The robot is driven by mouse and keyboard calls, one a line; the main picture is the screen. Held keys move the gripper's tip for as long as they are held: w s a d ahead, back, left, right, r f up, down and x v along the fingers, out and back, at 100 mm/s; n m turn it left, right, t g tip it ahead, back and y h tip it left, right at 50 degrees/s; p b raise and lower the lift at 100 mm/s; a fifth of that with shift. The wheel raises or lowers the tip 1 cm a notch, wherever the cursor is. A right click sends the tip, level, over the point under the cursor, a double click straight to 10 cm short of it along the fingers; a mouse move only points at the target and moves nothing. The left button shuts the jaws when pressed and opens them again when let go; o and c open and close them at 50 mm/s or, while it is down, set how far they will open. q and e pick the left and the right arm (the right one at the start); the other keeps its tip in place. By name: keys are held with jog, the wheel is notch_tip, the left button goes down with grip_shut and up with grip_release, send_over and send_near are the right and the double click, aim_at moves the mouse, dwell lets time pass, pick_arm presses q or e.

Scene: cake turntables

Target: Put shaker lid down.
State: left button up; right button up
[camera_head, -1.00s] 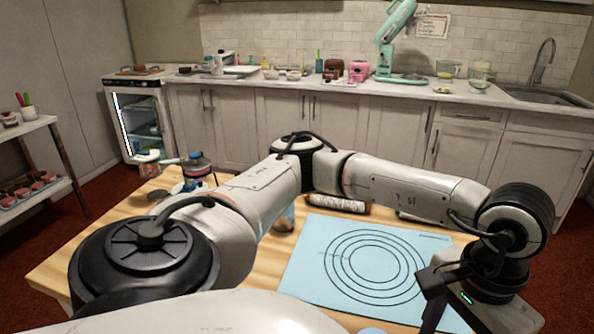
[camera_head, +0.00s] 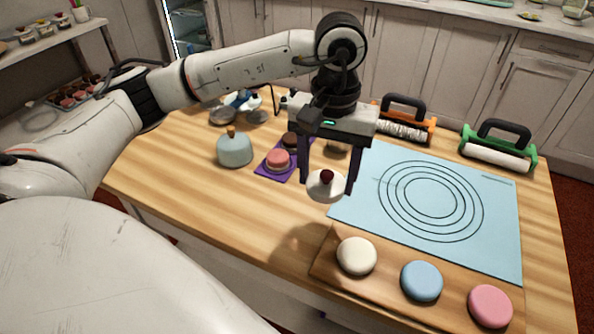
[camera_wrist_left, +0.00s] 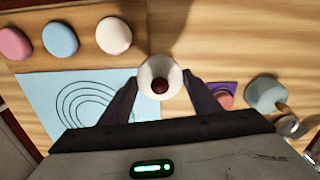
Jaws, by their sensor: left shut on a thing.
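The shaker lid (camera_head: 317,190) is a white, rounded piece with a dark red knob on top. It also shows in the left wrist view (camera_wrist_left: 147,73), between the two dark fingers. My left gripper (camera_head: 329,190) points down and is shut on the lid. It holds the lid over the wooden table (camera_head: 255,215), just left of the blue mat; the gap to the table is hard to judge. My right gripper is out of view.
A board (camera_head: 325,270) with white, blue and pink discs lies in front. The blue mat (camera_head: 500,215) is bare. A grey-blue dome (camera_head: 234,150) and purple mat (camera_head: 266,172) with small cakes stand left. Two rollers (camera_head: 497,150) lie behind. Table between dome and board is clear.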

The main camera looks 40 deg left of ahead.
pick_arm(q)
jog(key=w+a+n, duration=0.5)
jog(key=a, duration=0.1)
jog(key=f, duration=0.5)
jog(key=shift+a+f, duration=0.2)
jog(key=shift+a, duration=0.15)
jog(key=shift+f+p, duration=0.3)
jog(key=shift+f, duration=1.95)
jog(key=shift+f, duration=0.15)
jog(key=o, duration=1)
